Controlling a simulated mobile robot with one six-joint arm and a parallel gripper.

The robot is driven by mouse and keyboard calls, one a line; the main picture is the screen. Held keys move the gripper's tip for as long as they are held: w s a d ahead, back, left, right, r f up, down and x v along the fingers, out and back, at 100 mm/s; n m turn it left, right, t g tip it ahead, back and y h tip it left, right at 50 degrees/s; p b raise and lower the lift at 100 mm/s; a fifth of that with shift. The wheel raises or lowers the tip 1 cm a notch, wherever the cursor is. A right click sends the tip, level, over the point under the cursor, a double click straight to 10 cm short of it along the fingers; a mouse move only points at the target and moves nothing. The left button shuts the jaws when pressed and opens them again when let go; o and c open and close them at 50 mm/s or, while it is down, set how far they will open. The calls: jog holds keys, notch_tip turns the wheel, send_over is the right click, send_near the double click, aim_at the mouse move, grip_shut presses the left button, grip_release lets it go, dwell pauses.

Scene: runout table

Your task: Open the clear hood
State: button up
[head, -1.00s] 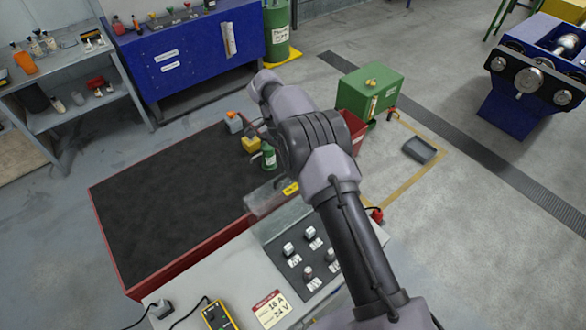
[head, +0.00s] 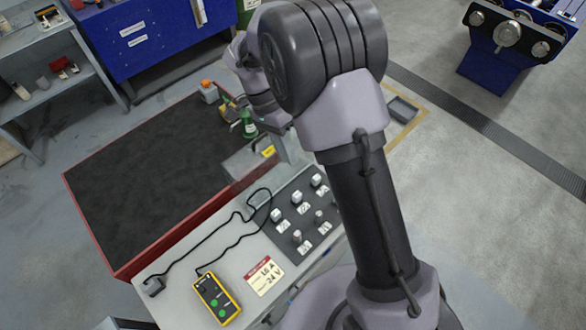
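The clear hood (head: 245,163) is a see-through cover at the right end of the dark-topped table, just behind the control panel. It looks lowered, but its edges are faint and its right side is hidden by my arm. A yellow label (head: 268,151) shows at the hood. My wrist (head: 266,104) is above and behind the hood, partly hidden by my own large elbow joint. I cannot make out the fingertips, or whether they touch the hood.
The red-edged table with a dark top (head: 150,180) is bare on the left. The control panel (head: 300,215) carries several knobs. A yellow handheld device (head: 217,298) with a black cable lies in front. A green bottle (head: 248,125) and an orange-capped container (head: 208,91) stand behind the hood.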

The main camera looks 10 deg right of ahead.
jog(key=s, duration=0.2)
jog(key=s+d, duration=0.1)
jog(key=s, duration=0.1)
jog(key=shift+s+r, duration=0.2)
jog(key=shift+s, duration=0.05)
jog(key=shift+b, duration=0.3)
jog(key=s+d+f+n+t+y+b, duration=0.2)
jog(key=s+t+b, duration=0.3)
jog(key=b, duration=0.7)
jog(key=s+d+f+n+t+y+b, duration=0.3)
jog(key=s+b, duration=0.6)
jog(key=b, duration=0.3)
jog(key=shift+d+f+n+t+b, duration=0.35)
jog(key=shift+d+f+n+t, duration=0.1)
jog(key=shift+f+t, duration=0.5)
